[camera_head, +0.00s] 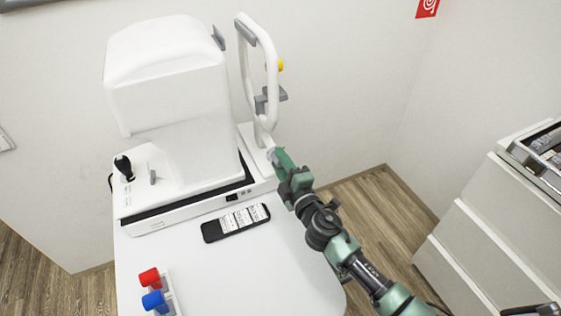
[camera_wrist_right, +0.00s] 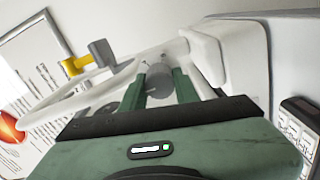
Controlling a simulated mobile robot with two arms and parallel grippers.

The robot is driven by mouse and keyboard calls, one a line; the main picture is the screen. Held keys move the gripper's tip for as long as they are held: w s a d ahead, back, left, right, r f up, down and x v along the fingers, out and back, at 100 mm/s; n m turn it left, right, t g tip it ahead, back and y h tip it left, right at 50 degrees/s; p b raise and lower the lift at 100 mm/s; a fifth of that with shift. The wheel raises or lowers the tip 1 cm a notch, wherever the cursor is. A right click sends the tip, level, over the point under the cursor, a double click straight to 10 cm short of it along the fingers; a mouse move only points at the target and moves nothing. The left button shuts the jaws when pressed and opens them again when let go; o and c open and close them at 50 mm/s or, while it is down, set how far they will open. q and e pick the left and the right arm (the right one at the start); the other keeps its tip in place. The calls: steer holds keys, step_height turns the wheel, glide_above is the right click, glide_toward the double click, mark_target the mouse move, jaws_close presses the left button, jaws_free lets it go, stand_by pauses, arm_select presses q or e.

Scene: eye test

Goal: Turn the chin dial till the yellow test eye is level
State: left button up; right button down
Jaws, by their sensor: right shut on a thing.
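The yellow test eye (camera_head: 281,65) sits on the right side of the white head-and-chin rest frame (camera_head: 271,75), above the grey chin support. It also shows in the right wrist view (camera_wrist_right: 72,66), beside a grey block. I cannot tell whether it is level. My right gripper (camera_head: 273,155) is at the foot of that frame. In the right wrist view its green fingers (camera_wrist_right: 160,88) stand on both sides of the grey chin dial (camera_wrist_right: 158,78), shut on it. The fingers partly hide the dial. My left gripper is not in view.
The white eye-test machine (camera_head: 165,75) with a black joystick (camera_head: 123,167) stands on the white table (camera_head: 235,280). A black remote-like device (camera_head: 236,222) lies in front. Red (camera_head: 149,278) and blue (camera_head: 154,301) capped items stand front left. White drawers (camera_head: 490,235) stand right.

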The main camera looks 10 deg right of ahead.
steer(key=c, duration=1.1)
jaws_free()
steer(key=shift+o, duration=0.2)
steer(key=s+d+b, duration=0.1)
steer(key=s, duration=0.6)
steer(key=shift+s+d, duration=0.25)
steer(key=shift+s, duration=0.15)
